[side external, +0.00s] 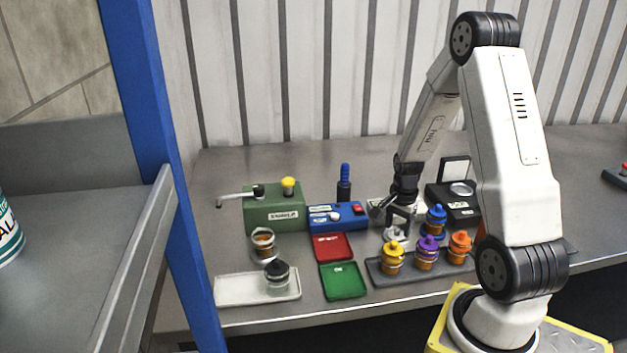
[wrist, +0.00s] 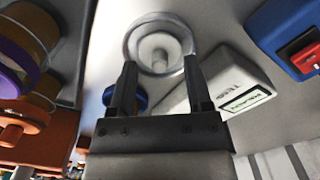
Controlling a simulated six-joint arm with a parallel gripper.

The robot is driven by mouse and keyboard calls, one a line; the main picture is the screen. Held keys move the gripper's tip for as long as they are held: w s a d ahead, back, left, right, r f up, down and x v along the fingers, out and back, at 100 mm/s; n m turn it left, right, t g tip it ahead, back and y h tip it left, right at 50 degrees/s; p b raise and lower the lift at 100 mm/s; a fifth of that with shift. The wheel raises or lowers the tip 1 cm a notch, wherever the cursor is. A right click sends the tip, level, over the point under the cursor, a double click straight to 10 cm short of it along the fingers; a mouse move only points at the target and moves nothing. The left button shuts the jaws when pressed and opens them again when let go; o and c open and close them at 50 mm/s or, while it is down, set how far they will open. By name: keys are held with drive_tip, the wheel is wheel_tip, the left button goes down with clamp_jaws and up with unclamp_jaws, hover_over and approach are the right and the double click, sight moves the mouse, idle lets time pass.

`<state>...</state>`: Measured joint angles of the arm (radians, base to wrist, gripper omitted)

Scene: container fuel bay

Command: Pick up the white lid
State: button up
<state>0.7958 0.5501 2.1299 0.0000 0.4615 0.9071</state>
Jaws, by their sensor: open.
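The white lid (wrist: 158,48) is round with a raised knob in its middle. In the wrist view it lies just beyond my fingertips, roughly centred between them. In the side external view a small white shape under my gripper, apparently the lid (side external: 396,234), is partly hidden by the fingers. My gripper (side external: 393,217) points down over it beside the jar tray. Its two fingers are apart with nothing held between them, as the wrist view (wrist: 159,72) shows. I cannot tell whether the fingertips touch the lid.
A blue device (side external: 337,216) and a green box (side external: 274,214) stand left. Red (side external: 332,246) and green (side external: 343,281) trays lie in front. A white device (wrist: 232,85) lies near the lid.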

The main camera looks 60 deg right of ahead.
drive_tip(key=shift+f, duration=0.4)
drive_tip(key=shift+c, duration=0.3)
clamp_jaws()
